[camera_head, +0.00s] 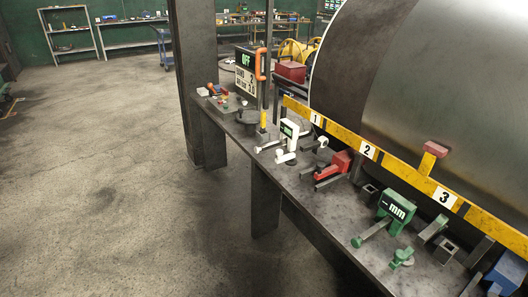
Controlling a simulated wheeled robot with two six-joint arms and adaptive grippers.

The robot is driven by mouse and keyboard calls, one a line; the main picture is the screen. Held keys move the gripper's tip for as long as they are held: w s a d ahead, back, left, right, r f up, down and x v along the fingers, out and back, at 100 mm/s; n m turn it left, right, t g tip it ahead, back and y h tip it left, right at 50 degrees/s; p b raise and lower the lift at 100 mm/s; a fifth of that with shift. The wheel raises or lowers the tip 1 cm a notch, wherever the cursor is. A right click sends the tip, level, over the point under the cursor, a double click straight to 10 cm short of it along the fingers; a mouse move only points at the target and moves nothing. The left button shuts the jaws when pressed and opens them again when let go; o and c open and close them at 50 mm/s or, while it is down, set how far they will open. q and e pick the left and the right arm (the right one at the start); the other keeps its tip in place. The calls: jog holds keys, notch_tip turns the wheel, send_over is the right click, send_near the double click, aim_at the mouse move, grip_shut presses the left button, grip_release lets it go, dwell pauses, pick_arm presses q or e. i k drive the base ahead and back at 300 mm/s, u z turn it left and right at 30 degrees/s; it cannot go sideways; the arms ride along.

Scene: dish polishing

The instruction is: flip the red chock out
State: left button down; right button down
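A red block (436,149), which looks like the red chock, sits on top of a short yellow lever. The lever stands up from the yellow rail (397,171) between the number 2 and number 3 plates. The block is close against the lower front of a large grey metal cylinder (440,80); I cannot tell whether they touch. Neither of my grippers shows in the head view.
The dark workbench (310,205) carries a red clamp-like tool (335,166), a white gauge (289,134), a green gauge marked mm (394,208) and a display reading OFF (247,72). Open concrete floor (110,170) lies left. Shelves (70,35) stand at the back.

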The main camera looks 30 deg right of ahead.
aim_at(342, 162)
jog(key=u, duration=0.1)
jog(key=i, duration=1.05)
jog(key=z, duration=0.35)
